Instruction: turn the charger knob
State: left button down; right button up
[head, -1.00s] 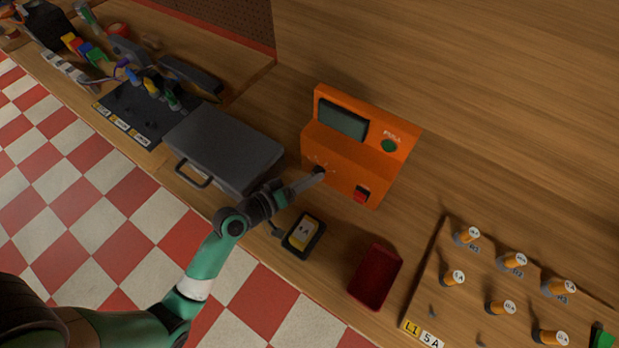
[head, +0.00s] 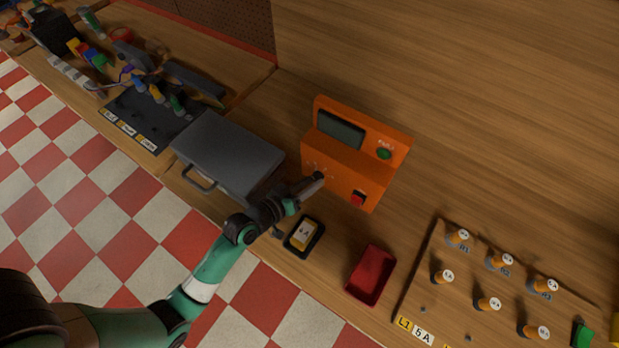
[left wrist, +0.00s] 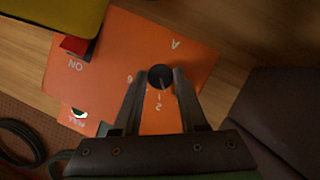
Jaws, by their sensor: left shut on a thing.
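The orange charger (head: 345,160) stands on the bench, with a grey screen, a green button (head: 384,154) and a red switch (head: 358,198). Its round dark knob (left wrist: 160,76) shows in the left wrist view, between my fingertips, with white numbers on the panel around it. My left gripper (left wrist: 158,84) is shut on the knob; it also shows in the head view (head: 314,184), at the charger's left front. There the gripper largely hides the knob. My right gripper is not in view.
A grey case (head: 228,152) lies left of the charger, close to my left arm. A yellow battery in a dark holder (head: 303,235) and a red bin (head: 371,276) are in front. A pegged board (head: 450,290) is at the right. Bench behind the charger is clear.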

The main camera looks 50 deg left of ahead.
pick_arm(q)
jog(key=shift+d+r+m+g+y+p, duration=0.15)
jog(key=shift+m+y+p, duration=0.15)
jog(key=shift+m+p, duration=0.2)
jog(key=shift+d+r+m+g+y+p, duration=0.15)
jog(key=shift+m+y+p, duration=0.15)
jog(key=shift+m+p, duration=0.2)
jog(key=shift+f+m+y, duration=0.2)
jog(key=shift+m+y, duration=0.1)
jog(key=shift+m, duration=0.3)
jog(key=shift+w+f+m+g+y+b, duration=0.15)
jog(key=shift+m+g+y+b, duration=0.25)
jog(key=shift+m+y+b, duration=1.3)
jog(key=shift+m+b, duration=0.35)
jog(key=shift+m, duration=0.25)
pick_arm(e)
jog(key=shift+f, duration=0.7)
pick_arm(q)
jog(key=shift+c, duration=2.2)
grip_release()
jog(key=shift+d, duration=0.1)
